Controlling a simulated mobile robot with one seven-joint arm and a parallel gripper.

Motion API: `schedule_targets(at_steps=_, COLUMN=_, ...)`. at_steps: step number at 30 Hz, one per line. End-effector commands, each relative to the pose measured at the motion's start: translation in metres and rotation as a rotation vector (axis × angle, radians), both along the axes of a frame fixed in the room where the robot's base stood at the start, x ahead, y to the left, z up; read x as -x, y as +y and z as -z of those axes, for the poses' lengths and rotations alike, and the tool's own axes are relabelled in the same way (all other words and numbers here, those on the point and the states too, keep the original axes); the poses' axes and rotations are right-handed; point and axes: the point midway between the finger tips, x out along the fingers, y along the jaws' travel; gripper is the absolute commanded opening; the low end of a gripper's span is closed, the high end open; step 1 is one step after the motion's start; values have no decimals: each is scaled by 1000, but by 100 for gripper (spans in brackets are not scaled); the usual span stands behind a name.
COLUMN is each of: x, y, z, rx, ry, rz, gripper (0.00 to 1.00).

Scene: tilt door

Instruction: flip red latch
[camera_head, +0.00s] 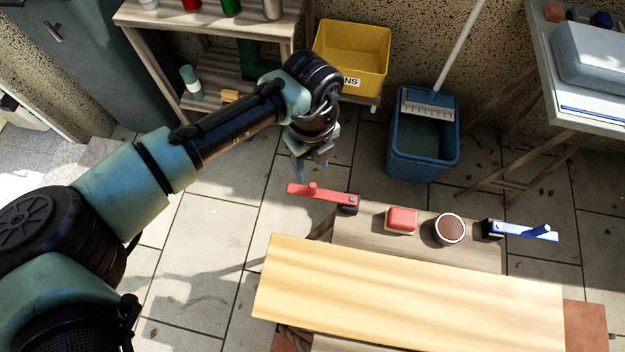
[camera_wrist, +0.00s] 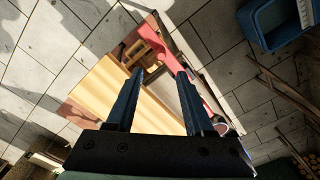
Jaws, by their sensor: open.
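The red latch (camera_head: 325,194) is a flat bar with a round upright knob near its left end. Its right end sits on a dark mount at the back left corner of the wooden bench, and the bar sticks out to the left. In the wrist view the red latch (camera_wrist: 168,48) runs slantwise beyond the fingertips and partly behind the right finger. My gripper (camera_head: 298,171) points down just above and behind the latch's free left end. In the wrist view my gripper (camera_wrist: 161,74) is open, with nothing between its fingers. Contact with the latch cannot be made out.
A pale wooden panel (camera_head: 410,292) lies across the front. Behind it are a red block (camera_head: 401,220), a round brown-topped pot (camera_head: 449,230) and a blue latch (camera_head: 525,232). A blue bucket (camera_head: 422,150) and yellow bin (camera_head: 351,60) stand farther back. Floor left of the latch is clear.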

Motion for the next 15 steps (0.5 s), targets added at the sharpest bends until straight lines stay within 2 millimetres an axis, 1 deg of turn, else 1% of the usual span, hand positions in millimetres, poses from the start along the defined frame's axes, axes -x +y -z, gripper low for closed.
schedule_targets(at_steps=1, x=0, y=-1, z=11, rx=0, ry=2, rz=-1, gripper=53)
schedule_targets(at_steps=3, x=0, y=0, z=26, rx=-2, ry=1, rz=-1, gripper=53)
schedule_targets(at_steps=9, x=0, y=-1, z=67, rx=-1, ry=1, rz=-2, gripper=53)
schedule_targets(at_steps=12, x=0, y=-1, z=82, rx=1, ry=-1, rz=-1, gripper=53)
schedule_targets(at_steps=15, x=0, y=-1, z=92, rx=0, ry=-1, rz=-1, gripper=53)
